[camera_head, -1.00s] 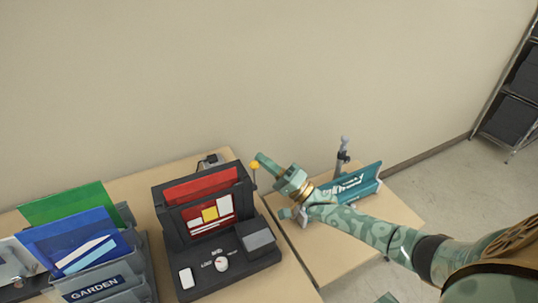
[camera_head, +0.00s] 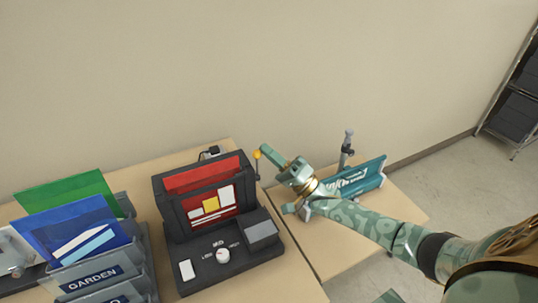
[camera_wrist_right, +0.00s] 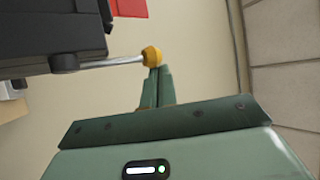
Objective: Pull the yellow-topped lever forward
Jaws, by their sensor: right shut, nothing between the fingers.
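The lever has a round yellow top (camera_head: 257,154) on a thin metal rod, at the right side of the black laminator (camera_head: 215,237). The lever's yellow knob (camera_wrist_right: 152,55) also shows in the right wrist view, with its rod running left to the black machine body. My right gripper (camera_head: 264,151) is shut and empty, its fingertips right beside the yellow knob. In the right wrist view the closed fingertips (camera_wrist_right: 159,70) sit just below the knob, touching or nearly touching it. My left gripper is not in view.
A grey rack marked GARDEN (camera_head: 95,278) with green and blue folders stands left of the laminator. A teal device (camera_head: 360,178) with a grey post sits on the right table. Shelving (camera_head: 515,95) stands at the far right.

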